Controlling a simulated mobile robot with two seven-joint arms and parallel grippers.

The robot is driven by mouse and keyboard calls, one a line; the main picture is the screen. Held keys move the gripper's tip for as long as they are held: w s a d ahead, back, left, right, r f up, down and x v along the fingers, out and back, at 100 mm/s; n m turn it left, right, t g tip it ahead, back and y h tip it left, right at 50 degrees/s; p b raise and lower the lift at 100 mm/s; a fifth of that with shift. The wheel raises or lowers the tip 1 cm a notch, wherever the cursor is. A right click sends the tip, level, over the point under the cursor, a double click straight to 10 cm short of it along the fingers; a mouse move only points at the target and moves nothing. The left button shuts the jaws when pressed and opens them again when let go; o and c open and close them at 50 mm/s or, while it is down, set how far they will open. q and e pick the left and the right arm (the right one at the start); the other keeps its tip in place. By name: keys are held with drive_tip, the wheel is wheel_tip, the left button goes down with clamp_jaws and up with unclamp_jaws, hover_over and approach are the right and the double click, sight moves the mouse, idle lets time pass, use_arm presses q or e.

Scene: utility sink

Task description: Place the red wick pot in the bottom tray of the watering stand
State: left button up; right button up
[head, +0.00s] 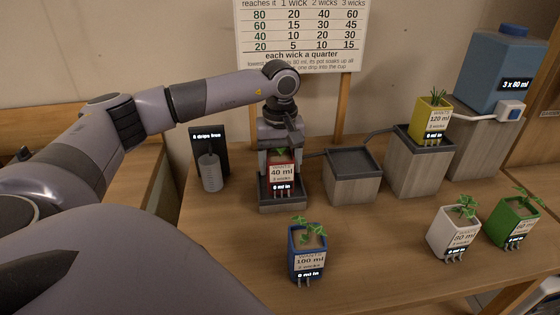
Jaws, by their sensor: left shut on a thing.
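The red wick pot (283,164), labelled 40 ml with 3 wicks and reading 0 ml in, is upright with a green sprout partly hidden by the gripper. My left gripper (281,158) comes down from above and is shut on the pot. The pot is at the bottom tray (283,204) of the watering stand, the lowest and leftmost block. Its wicks show just above the tray's front rim; I cannot tell whether it touches the tray floor. The middle tray (353,162) is empty. The top tray (421,142) holds a yellow pot (436,119). My right gripper is out of view.
A blue pot (307,258) stands in front of the stand. A white pot (453,235) and a green pot (515,224) stand at the right. A blue tank (500,75) sits at the back right. A grey cup (211,174) and dark display (207,140) stand left. A chart board (300,35) stands behind.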

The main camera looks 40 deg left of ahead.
use_arm(q)
drive_tip(key=o, duration=1.2)
wheel_tip(320, 180, up, 12)
drive_tip(key=shift+r, duration=0.15)
